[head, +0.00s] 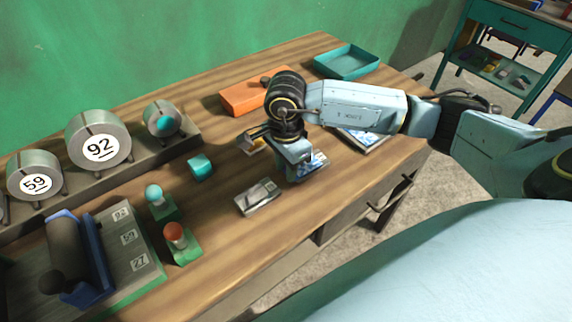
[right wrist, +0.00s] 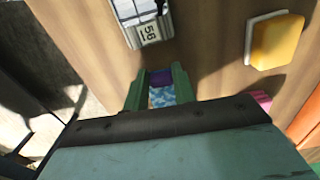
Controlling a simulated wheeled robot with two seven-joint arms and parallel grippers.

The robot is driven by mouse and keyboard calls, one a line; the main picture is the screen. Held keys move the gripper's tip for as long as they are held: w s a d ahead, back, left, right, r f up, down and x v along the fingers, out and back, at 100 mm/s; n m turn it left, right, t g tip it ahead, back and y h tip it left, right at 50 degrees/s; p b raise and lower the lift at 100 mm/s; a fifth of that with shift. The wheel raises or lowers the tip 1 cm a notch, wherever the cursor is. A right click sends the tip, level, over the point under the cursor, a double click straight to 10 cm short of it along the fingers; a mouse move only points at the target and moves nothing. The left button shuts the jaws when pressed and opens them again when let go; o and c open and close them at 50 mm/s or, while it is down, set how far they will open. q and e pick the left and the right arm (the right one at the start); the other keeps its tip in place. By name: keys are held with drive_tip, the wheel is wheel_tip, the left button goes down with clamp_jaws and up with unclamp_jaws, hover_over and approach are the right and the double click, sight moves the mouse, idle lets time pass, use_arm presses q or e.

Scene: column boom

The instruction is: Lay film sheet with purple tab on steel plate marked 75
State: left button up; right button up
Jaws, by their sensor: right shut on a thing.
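My right gripper (head: 296,172) is low over the wooden table. In the right wrist view its green fingers (right wrist: 160,88) are shut on a purple tab (right wrist: 161,76), with blue-and-white patterned film (right wrist: 162,93) beside it. A patterned blue-and-white sheet (head: 318,162) shows by the gripper in the head view. A small steel plate (head: 258,198) lies just left of and in front of the gripper. A plate with a number label (right wrist: 149,33) lies ahead of the fingers in the wrist view; its label looks like 56. I cannot make out a plate marked 75. My left gripper is not in view.
Another patterned sheet or plate (head: 362,138) lies partly under my right arm. An orange box (head: 240,99) and teal tray (head: 346,62) stand behind. A yellow block (right wrist: 277,41) is right of the fingers. Teal cube (head: 201,167), knobs and numbered cylinders (head: 98,142) stand left.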

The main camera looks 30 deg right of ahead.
drive_tip(key=shift+f, duration=0.1)
idle(0.6)
idle(0.3)
drive_tip(key=o, duration=1.5)
wheel_tip(320, 180, up, 7)
drive_tip(key=p, duration=0.3)
drive_tip(key=shift+p, duration=0.3)
